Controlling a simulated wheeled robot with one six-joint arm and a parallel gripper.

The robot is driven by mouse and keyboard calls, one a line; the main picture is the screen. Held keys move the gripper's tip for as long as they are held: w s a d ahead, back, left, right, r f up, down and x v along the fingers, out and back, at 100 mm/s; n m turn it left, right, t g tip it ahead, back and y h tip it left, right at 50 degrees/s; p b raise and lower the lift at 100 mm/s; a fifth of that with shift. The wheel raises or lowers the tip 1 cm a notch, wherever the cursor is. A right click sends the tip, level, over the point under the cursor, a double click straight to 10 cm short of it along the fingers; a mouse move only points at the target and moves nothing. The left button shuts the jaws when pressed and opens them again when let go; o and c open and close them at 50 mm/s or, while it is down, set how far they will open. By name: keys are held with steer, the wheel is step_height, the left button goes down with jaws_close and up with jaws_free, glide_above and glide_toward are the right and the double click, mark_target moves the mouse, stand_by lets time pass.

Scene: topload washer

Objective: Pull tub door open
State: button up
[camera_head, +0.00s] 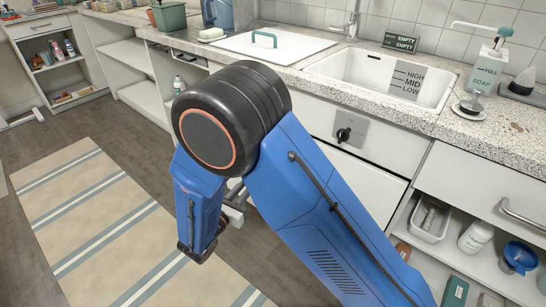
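A flat white panel (290,52) with a green bar handle (264,38) lies level on the speckled counter at the top middle; it looks like the tub door, lying closed. My blue arm fills the middle of the view, with its large dark joint in front of the counter edge. Grey metal parts that look like my gripper (235,207) show partly behind the arm, low in front of the cabinets and well below the panel. My arm hides most of them, and the fingers cannot be made out.
A white basin (378,80) with a level scale is right of the panel. A black knob (343,134) sits on the front below it. A soap bottle (483,78) stands at right, a green bin (168,15) at back left. Open shelves line the front. The striped rug (95,225) is clear.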

steer(key=x, duration=1.6)
steer(key=shift+w, duration=0.3)
steer(key=shift+d, duration=0.1)
jaws_close()
